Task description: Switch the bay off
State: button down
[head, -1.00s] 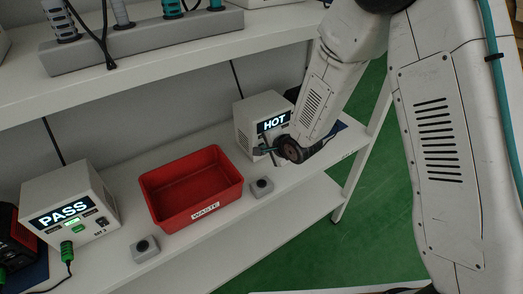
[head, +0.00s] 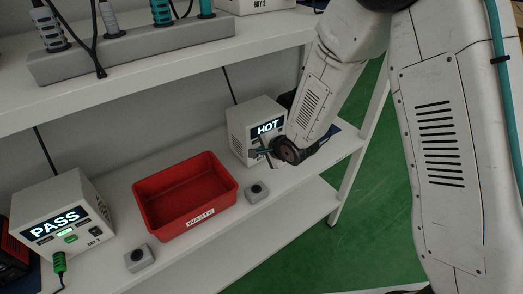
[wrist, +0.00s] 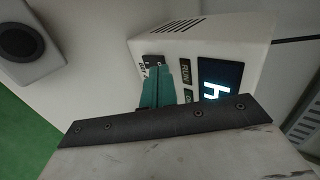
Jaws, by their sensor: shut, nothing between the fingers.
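The bay box with the lit HOT display (head: 256,112) stands at the right end of the lower shelf. In the wrist view its front panel (wrist: 242,60) shows part of the display and a RUN label. My gripper (head: 264,152) is in front of the lower part of this panel in the head view.
A second box reading PASS (head: 88,198) stands at the left with a green plug. A red WASTE bin (head: 228,199) sits between the boxes. Small grey button boxes stand at the shelf's front edge, one right (head: 257,192) and one left (head: 139,258). An upper shelf (head: 140,75) carries a plug strip.

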jog(key=v, duration=1.3)
jog(key=shift+a, duration=0.1)
